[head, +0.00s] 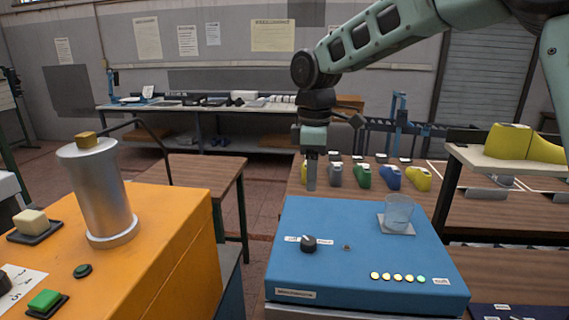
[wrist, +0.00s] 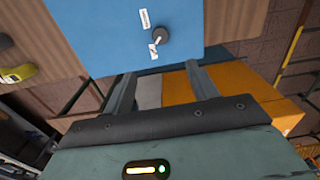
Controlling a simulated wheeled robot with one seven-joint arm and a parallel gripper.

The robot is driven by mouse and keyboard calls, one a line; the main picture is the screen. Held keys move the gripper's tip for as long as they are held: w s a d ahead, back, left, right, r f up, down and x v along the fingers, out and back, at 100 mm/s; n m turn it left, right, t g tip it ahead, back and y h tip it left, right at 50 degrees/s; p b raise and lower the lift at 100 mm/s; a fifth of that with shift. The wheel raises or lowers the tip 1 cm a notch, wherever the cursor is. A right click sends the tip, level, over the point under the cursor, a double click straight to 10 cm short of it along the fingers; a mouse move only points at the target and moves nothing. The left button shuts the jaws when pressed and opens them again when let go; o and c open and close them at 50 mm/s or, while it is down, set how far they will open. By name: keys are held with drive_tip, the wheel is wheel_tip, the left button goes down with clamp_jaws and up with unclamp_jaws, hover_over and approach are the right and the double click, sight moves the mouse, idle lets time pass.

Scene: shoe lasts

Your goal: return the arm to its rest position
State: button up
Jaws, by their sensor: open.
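My arm reaches in from the upper right in the head view, and my gripper (head: 310,178) hangs down above the back left edge of the blue machine (head: 350,225). In the wrist view my gripper (wrist: 158,78) has its two fingers apart with nothing between them. The fingers point toward the blue machine top (wrist: 110,30) and its black knob (wrist: 161,36). The gripper holds nothing.
An orange machine (head: 185,235) with a metal cylinder (head: 102,195) stands at the left. A glass (head: 398,213) sits on the blue machine. Several coloured lasts, including a green one (head: 362,176), line the table behind. A shelf with a yellow last (head: 507,141) is at the right.

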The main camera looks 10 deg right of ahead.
drive_tip(key=s+a+f+m+b, duration=0.1)
drive_tip(key=s+a+f+b, duration=0.2)
drive_tip(key=s, duration=0.5)
drive_tip(key=s+a+f+m, duration=0.1)
drive_tip(key=s+a+f, duration=0.2)
drive_tip(key=s+a, duration=0.35)
drive_tip(key=s+d+f+m+b, duration=0.1)
drive_tip(key=s+f+m, duration=0.1)
drive_tip(key=s, duration=0.6)
drive_tip(key=s+d+f+m+b, duration=0.1)
drive_tip(key=s+d+f, duration=0.1)
drive_tip(key=s+f, duration=0.3)
drive_tip(key=s, duration=0.3)
drive_tip(key=shift+s+m+y, duration=0.3)
drive_tip(key=shift+s+m, duration=0.1)
